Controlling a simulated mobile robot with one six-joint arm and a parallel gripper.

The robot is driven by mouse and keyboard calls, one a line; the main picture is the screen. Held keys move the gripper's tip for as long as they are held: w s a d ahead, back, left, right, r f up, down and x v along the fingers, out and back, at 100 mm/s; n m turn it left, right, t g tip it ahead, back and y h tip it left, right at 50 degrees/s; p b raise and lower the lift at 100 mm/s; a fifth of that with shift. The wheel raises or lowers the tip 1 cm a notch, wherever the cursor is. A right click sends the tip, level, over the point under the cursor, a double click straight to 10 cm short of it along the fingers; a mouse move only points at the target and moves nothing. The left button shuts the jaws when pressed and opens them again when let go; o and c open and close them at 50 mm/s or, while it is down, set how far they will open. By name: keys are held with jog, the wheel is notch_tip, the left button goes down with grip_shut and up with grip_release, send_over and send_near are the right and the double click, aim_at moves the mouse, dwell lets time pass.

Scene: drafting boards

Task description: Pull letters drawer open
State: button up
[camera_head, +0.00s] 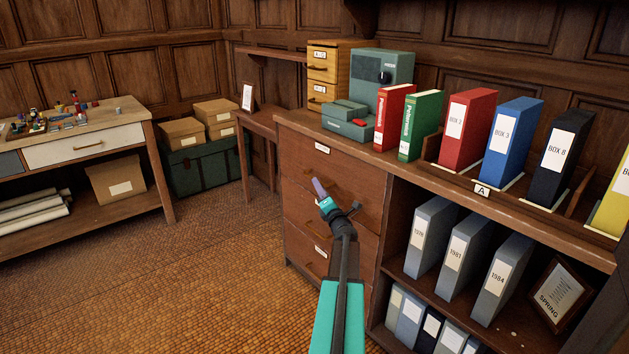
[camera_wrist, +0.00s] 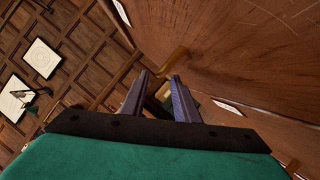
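A brown wooden cabinet with a stack of drawers stands in the middle of the head view. The top drawer (camera_head: 340,172) has a white label (camera_head: 322,148), and the bottom drawer has another (camera_head: 320,251). The label writing is too small to read, so I cannot tell which is the letters drawer. The drawers look shut. My gripper (camera_head: 318,188) is in front of the upper drawers and hides part of them. In the wrist view my gripper (camera_wrist: 160,77) has its fingers apart with nothing between them. A brass handle (camera_wrist: 173,60) lies just beyond the fingertips, seemingly apart from them.
Binders, including a red one (camera_head: 468,128), and a green machine (camera_head: 382,68) stand on the cabinet top. Open shelves with grey binders (camera_head: 433,236) are to the right. A workbench (camera_head: 85,150) and a green trunk (camera_head: 200,167) are at left. The floor (camera_head: 190,280) left of the cabinet is clear.

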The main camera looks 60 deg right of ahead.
jog(key=shift+x, duration=2.7)
jog(key=shift+c, duration=0.4)
grip_shut()
